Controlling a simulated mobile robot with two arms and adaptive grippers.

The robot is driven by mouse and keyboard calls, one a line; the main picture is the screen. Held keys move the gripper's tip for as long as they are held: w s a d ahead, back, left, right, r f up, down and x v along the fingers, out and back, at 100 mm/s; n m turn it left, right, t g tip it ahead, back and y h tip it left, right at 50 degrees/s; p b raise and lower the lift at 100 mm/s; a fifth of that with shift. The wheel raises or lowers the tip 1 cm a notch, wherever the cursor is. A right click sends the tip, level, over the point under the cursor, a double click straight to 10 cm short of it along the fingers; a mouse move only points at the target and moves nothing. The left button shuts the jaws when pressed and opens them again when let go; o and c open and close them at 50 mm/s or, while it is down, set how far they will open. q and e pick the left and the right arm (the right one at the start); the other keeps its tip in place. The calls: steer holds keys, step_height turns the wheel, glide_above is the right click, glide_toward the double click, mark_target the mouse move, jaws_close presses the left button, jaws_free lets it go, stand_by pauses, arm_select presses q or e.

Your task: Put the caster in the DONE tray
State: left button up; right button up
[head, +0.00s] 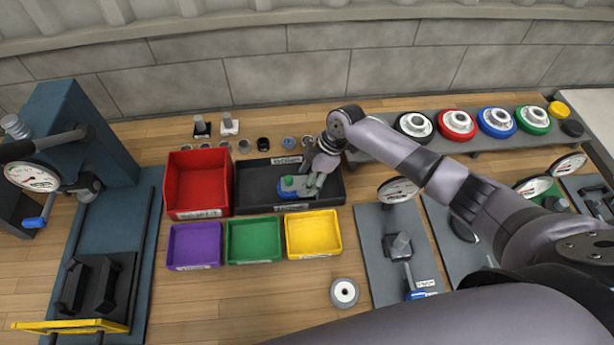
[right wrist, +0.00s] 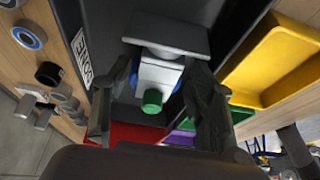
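The caster (head: 290,186) shows blue and green in the head view, at the DONE tray (head: 246,201), a black bin. In the right wrist view the caster (right wrist: 157,77) has a grey plate, a pale body, blue at its sides and a green cap facing the camera. My right gripper (head: 312,180) reaches over the tray from the right. Its fingers (right wrist: 163,95) lie on both sides of the caster and look closed on it. The DONE label (right wrist: 82,45) is on the tray wall. Whether the caster touches the tray floor is hard to tell. My left gripper is not in view.
A red bin (head: 199,182) stands left of the tray. Purple (head: 194,246), green (head: 253,240) and yellow (head: 313,235) bins stand in front. Small parts (head: 229,125) line the back. A blue press (head: 75,130) stands left. A loose wheel (head: 344,293) lies in front on open bench.

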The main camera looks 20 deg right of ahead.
steer(key=shift+o, duration=0.6)
steer(key=shift+s+f, duration=0.1)
steer(key=v, duration=1.2)
steer(key=shift+a, duration=0.1)
